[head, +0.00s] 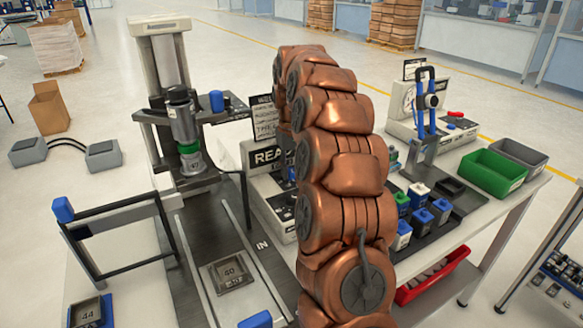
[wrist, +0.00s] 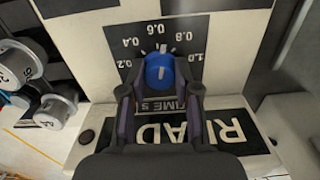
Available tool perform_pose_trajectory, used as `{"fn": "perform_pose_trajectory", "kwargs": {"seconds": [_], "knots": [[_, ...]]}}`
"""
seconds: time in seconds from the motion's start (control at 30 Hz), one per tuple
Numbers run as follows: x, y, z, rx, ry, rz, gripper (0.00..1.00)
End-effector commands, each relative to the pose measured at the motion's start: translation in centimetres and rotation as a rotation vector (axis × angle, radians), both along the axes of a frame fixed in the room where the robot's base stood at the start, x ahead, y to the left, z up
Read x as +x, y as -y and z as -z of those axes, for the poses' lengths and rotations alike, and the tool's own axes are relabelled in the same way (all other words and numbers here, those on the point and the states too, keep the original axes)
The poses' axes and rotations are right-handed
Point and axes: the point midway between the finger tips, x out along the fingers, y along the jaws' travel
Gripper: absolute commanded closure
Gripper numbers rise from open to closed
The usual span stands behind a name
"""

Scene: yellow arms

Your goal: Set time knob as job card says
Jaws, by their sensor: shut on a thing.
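The blue time knob (wrist: 158,74) sits on a dark dial plate marked 0.2 to 1.0, with the word TIME below it. My gripper (wrist: 160,90) is shut on the knob, one finger on each side. In the head view my copper arm hides the gripper and the knob. A job card (head: 265,118) with dark print stands behind the READ panel (head: 266,156), partly hidden by my arm; I cannot read its time value.
At right are blue and green capped blocks (head: 420,210), a green bin (head: 492,172), a red bin (head: 433,276) and a lever press (head: 428,110).

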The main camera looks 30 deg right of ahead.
Motion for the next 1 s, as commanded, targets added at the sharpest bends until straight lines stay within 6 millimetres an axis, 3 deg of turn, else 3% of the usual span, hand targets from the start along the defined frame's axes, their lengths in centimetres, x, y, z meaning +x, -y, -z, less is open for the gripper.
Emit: {"fn": "perform_pose_trajectory", "kwargs": {"seconds": [0.4, 1.0], "knots": [[0.02, 0.01, -0.02, 0.000, 0.000, -0.206, 1.00], [0.00, 0.05, 0.00, -0.001, 0.000, -0.239, 1.00]]}}
